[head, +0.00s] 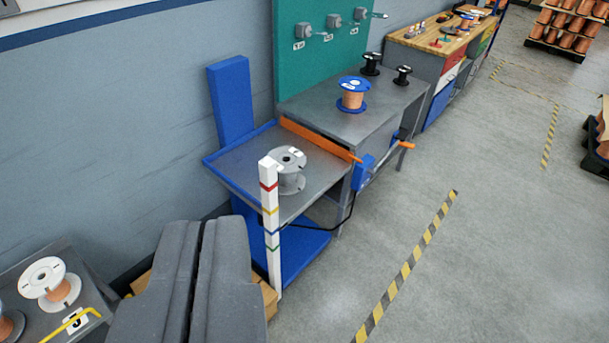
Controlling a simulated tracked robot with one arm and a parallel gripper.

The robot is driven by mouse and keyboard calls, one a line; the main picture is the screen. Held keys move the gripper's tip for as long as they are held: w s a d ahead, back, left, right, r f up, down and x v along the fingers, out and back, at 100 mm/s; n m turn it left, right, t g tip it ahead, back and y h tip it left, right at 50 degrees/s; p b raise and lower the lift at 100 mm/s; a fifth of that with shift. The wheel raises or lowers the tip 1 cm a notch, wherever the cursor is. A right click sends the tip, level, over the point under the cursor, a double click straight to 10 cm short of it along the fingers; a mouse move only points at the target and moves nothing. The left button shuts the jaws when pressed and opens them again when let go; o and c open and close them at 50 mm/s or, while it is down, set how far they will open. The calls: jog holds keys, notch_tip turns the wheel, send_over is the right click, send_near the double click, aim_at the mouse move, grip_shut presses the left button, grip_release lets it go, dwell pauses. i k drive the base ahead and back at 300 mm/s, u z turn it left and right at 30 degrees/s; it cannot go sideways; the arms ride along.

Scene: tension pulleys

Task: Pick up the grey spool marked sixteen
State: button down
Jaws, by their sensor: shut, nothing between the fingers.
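A grey spool (290,182) stands upright on a grey shelf (232,163) with a blue rim, near the middle of the view. A small white label is on its top flange, but its mark is too small to read. A white post with coloured bands stands just in front of it and hides part of its left side. My gripper (205,228) is at the lower left, its two dark grey fingers together and empty. In the picture it is below and left of the spool, clearly apart from it.
The banded white post (270,226) rises at the shelf's near corner. An orange bar (318,138) and blue clamp (363,170) edge the shelf. A blue-flanged copper spool (352,95) and black spools stand behind. A white-flanged spool (45,279) is lower left. Floor at right is open.

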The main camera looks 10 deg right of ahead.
aim_at(289, 160)
jog(key=z, duration=1.95)
jog(key=i, duration=2.6)
jog(key=u, duration=1.9)
